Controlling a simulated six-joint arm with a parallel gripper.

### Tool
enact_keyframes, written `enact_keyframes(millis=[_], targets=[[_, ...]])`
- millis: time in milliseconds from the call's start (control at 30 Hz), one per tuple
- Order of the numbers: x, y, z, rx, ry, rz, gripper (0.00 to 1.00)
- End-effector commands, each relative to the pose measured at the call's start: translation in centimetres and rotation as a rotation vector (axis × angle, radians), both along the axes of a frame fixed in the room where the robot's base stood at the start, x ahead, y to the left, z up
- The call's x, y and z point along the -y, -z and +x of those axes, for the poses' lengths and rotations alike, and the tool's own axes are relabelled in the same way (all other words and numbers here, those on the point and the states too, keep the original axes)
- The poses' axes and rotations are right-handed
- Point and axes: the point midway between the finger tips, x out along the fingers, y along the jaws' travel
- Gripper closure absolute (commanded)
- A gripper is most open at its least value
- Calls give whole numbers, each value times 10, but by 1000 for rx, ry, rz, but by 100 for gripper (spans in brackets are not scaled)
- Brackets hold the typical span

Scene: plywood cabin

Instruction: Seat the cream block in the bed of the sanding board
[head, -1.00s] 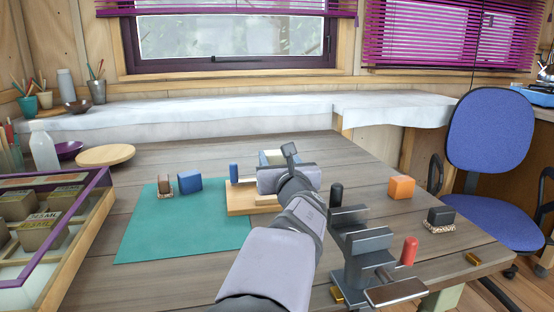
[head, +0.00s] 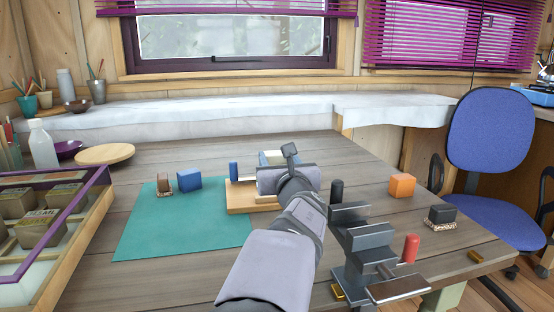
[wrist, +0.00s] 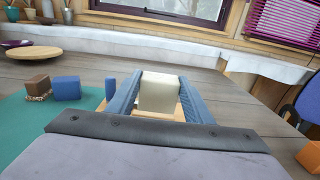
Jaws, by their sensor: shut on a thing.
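The cream block (wrist: 160,92) is between the two fingers of my gripper (wrist: 152,100) in the wrist view, and the gripper is shut on it. In the head view my gripper (head: 280,165) is over the sanding board (head: 240,199), a pale wooden board with a blue peg (head: 234,172) at its left end. The arm and gripper hide most of the board and its bed. Only a small part of the block shows behind the gripper in the head view. I cannot tell whether the block touches the bed.
A blue block (head: 189,180) and a brown block (head: 164,186) stand on the teal mat (head: 150,230) to the left. An orange block (head: 402,186) and a dark block (head: 441,216) stand to the right. A metal clamp (head: 365,240) with a red handle stands near the front edge.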

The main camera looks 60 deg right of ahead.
Motion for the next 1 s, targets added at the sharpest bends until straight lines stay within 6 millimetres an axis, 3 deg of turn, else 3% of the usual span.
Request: enact_keyframes(millis=[1000], targets=[[0, 20, 0, 0, 0, -1, 77]])
